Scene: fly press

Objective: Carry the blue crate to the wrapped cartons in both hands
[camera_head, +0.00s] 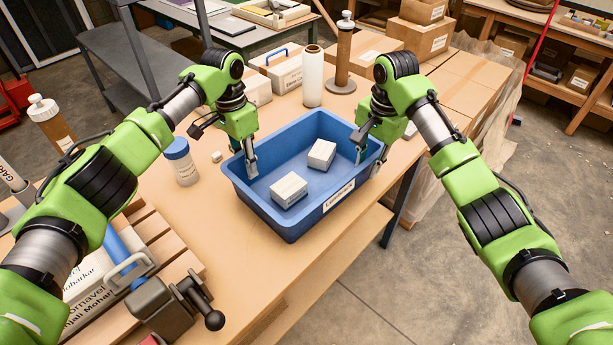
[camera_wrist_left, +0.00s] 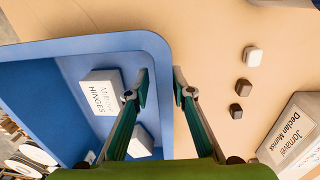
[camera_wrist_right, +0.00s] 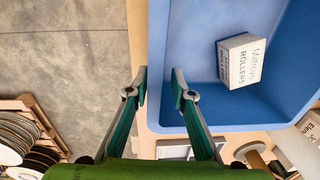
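The blue crate (camera_head: 275,222) stands on the wooden table with two small white boxes in it, one (camera_head: 289,190) nearer and one (camera_head: 321,154) farther back. My left gripper (camera_head: 250,160) is at the crate's left wall. In the left wrist view its open fingers (camera_wrist_left: 160,85) lie on either side of the rim. My right gripper (camera_head: 364,148) is at the crate's right wall. In the right wrist view its open fingers (camera_wrist_right: 159,85) also lie on either side of the rim. I cannot tell whether any finger touches the crate. The wrapped cartons (camera_head: 464,82) are at the back right, with clear film hanging beside them.
A white roll (camera_head: 312,76) and a brown bottle (camera_head: 344,50) stand behind the crate. A white jar with a blue lid (camera_head: 182,162) stands to its left. The press with its black-knobbed handle (camera_head: 178,300) is at the front left. Open floor (camera_head: 440,240) lies to the right.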

